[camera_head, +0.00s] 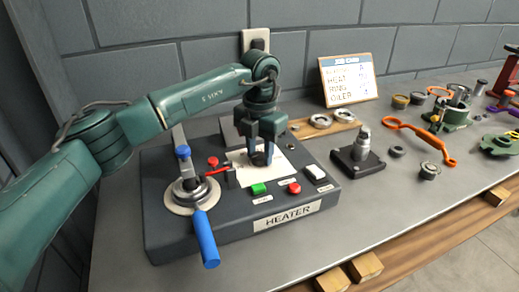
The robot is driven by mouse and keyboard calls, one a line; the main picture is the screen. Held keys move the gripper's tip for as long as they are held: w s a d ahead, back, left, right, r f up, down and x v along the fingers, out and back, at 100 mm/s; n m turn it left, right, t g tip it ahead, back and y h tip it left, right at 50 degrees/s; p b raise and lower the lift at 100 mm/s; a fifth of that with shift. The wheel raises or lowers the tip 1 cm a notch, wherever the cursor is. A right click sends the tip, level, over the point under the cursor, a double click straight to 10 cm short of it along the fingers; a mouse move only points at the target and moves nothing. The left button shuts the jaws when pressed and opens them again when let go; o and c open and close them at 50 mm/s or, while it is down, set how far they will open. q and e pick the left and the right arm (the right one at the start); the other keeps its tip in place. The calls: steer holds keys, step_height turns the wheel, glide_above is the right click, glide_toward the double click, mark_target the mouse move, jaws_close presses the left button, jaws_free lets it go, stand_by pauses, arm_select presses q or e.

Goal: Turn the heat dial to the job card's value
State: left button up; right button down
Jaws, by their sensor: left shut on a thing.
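The dark heater box (172,241) with its HEATER label stands on the left of the grey bench. My left gripper (262,160) points down over the box's pale dial plate (282,170). It is shut on the dark heat dial (259,160), which its fingers mostly hide. The dial's setting cannot be read. The job card (347,79) stands upright behind, against the wall side, with lines for heat, ring and oiler; its values are too small to read. My right gripper is not in view.
A blue-handled lever (206,238) is on the box's left side. Green (258,189) and red (294,188) buttons and a white switch (315,173) line its front. A black block with a metal post (359,157) stands right of the box; several orange tools and rings lie further right.

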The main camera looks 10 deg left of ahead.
mark_target(260, 155)
arm_select(q)
steer(key=m, duration=0.6)
steer(key=shift+r, duration=0.1)
steer(key=m, duration=0.6)
steer(key=shift+d, duration=0.1)
steer(key=shift+m, duration=0.3)
steer(key=o, duration=1)
steer(key=shift+s, duration=0.1)
step_height(260, 155, up, 13)
stand_by(0.4)
